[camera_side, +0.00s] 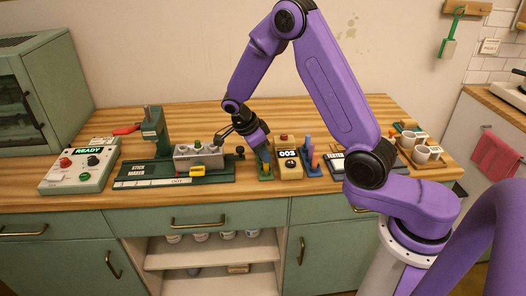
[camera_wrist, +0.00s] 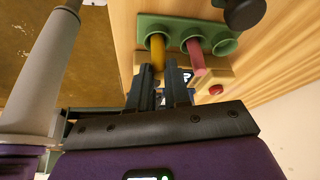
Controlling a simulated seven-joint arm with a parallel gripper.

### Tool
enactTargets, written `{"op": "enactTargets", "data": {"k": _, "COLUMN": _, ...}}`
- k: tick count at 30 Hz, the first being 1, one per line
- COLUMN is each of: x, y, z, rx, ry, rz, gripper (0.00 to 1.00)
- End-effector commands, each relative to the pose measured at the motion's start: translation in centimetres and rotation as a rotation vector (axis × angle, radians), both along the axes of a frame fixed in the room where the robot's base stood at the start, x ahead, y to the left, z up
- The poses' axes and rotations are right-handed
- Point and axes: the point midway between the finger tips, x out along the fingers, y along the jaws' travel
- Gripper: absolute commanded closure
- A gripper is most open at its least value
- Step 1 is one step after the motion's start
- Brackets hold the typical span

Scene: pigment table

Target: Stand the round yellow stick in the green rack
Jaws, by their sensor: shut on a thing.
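The green rack (camera_wrist: 182,28) shows in the wrist view with a row of three round holes. It is also in the side view (camera_side: 265,178), directly below my gripper (camera_side: 263,152). The yellow stick (camera_wrist: 157,52) is at the left hole, its far end appearing inside the hole's rim. My gripper (camera_wrist: 165,72) is shut on the yellow stick, close to the rack. A pink stick (camera_wrist: 197,58) stands in the middle hole, just right of my fingers. The right hole looks empty. In the side view my fingers largely hide the yellow stick.
A yellowish counter box (camera_side: 288,170) reading 003 stands right beside the green rack. A blue rack (camera_side: 312,172) with coloured sticks is further right. The stick maker (camera_side: 190,160) stands to the left, a READY control box (camera_side: 80,172) beyond it. A tray with cups (camera_side: 422,155) is far right.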

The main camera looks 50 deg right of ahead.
Motion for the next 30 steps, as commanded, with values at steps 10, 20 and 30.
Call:
{"op": "enactTargets", "data": {"k": 10, "x": 0.02, "y": -0.01, "z": 0.03, "rx": 0.0, "ry": -0.001, "rz": 0.0, "gripper": 1.0}}
{"op": "enactTargets", "data": {"k": 20, "x": 0.03, "y": -0.01, "z": 0.03, "rx": 0.0, "ry": -0.001, "rz": 0.0, "gripper": 0.53}}
{"op": "enactTargets", "data": {"k": 30, "x": 0.11, "y": -0.01, "z": 0.64, "rx": -0.001, "ry": -0.004, "rz": 0.001, "gripper": 0.53}}
